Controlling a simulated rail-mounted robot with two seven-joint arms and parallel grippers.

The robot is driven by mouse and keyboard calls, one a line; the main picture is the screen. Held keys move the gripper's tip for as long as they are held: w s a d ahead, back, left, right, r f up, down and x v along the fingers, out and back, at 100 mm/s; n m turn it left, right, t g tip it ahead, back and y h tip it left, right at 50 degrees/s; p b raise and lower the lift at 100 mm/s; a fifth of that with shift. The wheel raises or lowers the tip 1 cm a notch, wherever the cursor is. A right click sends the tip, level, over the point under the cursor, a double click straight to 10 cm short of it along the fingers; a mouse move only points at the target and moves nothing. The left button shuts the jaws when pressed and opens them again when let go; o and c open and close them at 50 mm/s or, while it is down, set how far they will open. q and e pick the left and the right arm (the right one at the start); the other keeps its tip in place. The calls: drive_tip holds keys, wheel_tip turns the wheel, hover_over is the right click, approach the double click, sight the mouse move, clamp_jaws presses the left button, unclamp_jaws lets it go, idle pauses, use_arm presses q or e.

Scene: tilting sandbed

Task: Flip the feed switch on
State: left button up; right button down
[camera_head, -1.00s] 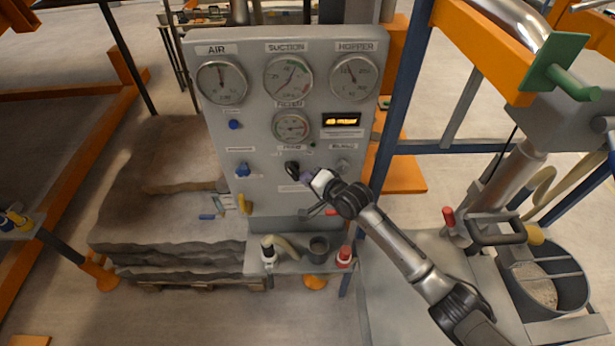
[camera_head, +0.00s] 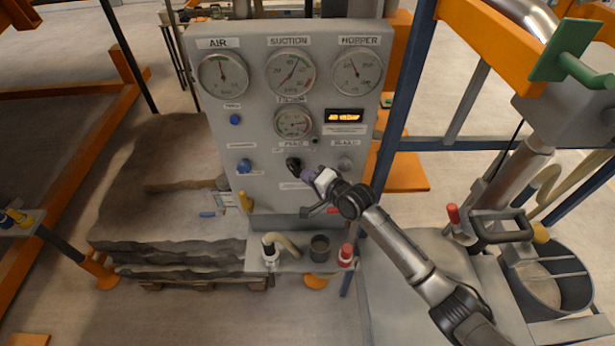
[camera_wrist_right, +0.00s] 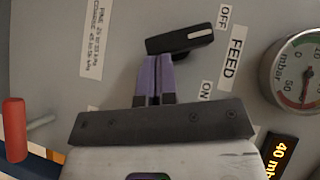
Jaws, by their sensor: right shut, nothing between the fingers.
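The feed switch (camera_wrist_right: 180,40) is a black rotary knob with a white mark on its right end. In the right wrist view the mark points right and slightly up, nearer the OFF label (camera_wrist_right: 225,17) than the ON label (camera_wrist_right: 206,90). The FEED label (camera_wrist_right: 232,55) stands beside it. The knob also shows in the head view (camera_head: 292,163). My right gripper (camera_wrist_right: 153,60) has its purple fingers shut and empty. Its tips are at the knob's left part, on the ON side; contact is unclear. It also shows in the head view (camera_head: 306,173). My left gripper is not in view.
The grey panel (camera_head: 265,210) carries several gauges and a lit display (camera_head: 344,116). A blue knob (camera_head: 243,166) and a grey knob (camera_head: 345,164) flank the feed switch. A shelf (camera_head: 292,263) with a cup and red-topped fitting lies below. A blue post (camera_head: 395,120) stands right.

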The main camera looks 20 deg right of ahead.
drive_tip(key=f+m+t+b, duration=0.1)
drive_tip(key=m+t+b, duration=0.1)
drive_tip(key=b, duration=0.4)
drive_tip(key=a+f+m+t+y+b, duration=0.1)
drive_tip(key=m+t+b, duration=0.1)
drive_tip(key=b, duration=0.4)
drive_tip(key=a+f+m+t+y+b, duration=0.1)
drive_tip(key=m+t+b, duration=0.1)
drive_tip(key=b, duration=0.4)
drive_tip(key=shift+w+m+t, duration=0.3)
drive_tip(key=shift+m, duration=0.6)
drive_tip(key=w+d+b+v, duration=0.1)
drive_tip(key=d+b+v, duration=0.1)
drive_tip(key=v, duration=1)
drive_tip(key=shift+s+d+b, duration=0.35)
drive_tip(key=shift+d+b, duration=0.2)
drive_tip(key=shift+f, duration=0.1)
